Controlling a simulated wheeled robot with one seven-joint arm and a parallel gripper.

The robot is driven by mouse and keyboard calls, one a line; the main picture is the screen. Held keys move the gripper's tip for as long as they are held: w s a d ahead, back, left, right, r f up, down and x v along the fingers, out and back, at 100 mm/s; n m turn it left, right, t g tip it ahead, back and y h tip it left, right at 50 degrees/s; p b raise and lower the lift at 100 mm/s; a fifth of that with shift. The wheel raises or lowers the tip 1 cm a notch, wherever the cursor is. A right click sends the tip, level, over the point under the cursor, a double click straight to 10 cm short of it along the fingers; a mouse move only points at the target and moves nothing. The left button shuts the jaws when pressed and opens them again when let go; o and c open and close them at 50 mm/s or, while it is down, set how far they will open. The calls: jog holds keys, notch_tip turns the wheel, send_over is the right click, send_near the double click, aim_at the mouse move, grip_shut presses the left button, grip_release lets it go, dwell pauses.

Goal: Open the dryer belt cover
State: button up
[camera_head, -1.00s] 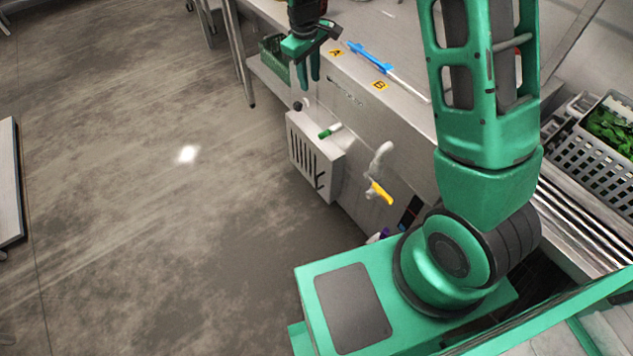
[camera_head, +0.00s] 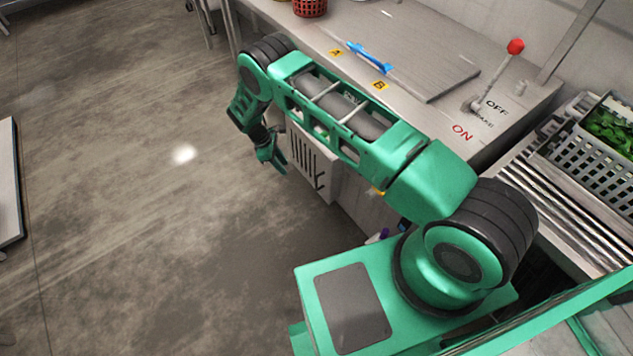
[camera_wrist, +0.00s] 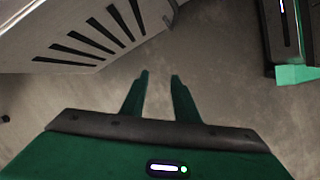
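A flat grey panel (camera_head: 440,75) lies level on the steel counter, with a blue handle (camera_head: 368,58) at its left edge. It may be the dryer belt cover; I cannot tell for sure. A white slotted box (camera_head: 312,165) sticks out from the counter's front and is partly hidden by my arm. Its slots also show in the wrist view (camera_wrist: 95,40). My gripper (camera_head: 276,167) hangs low, just left of this box and apart from the panel. In the wrist view my gripper (camera_wrist: 159,75) is open, with only floor between its fingers.
Yellow A (camera_head: 335,53) and B (camera_head: 380,86) labels lie near the panel. A red-knobbed lever (camera_head: 515,46) stands by ON and OFF marks. A red basket (camera_head: 310,8) is at the back, and a grey crate of greens (camera_head: 590,135) at right.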

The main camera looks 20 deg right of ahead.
notch_tip(320, 180, down, 6)
jog(key=s+n, duration=0.1)
jog(key=s, duration=0.1)
send_over(316, 188)
jog(key=shift+w+f+h, duration=0.15)
jog(key=shift+w+f, duration=0.05)
jog(key=shift+f, duration=0.3)
jog(key=shift+w+f+h, duration=0.15)
jog(key=shift+w+f, duration=0.05)
jog(key=shift+f, duration=0.3)
jog(key=shift+d+f, duration=0.15)
jog(key=shift+f, duration=0.2)
grip_shut()
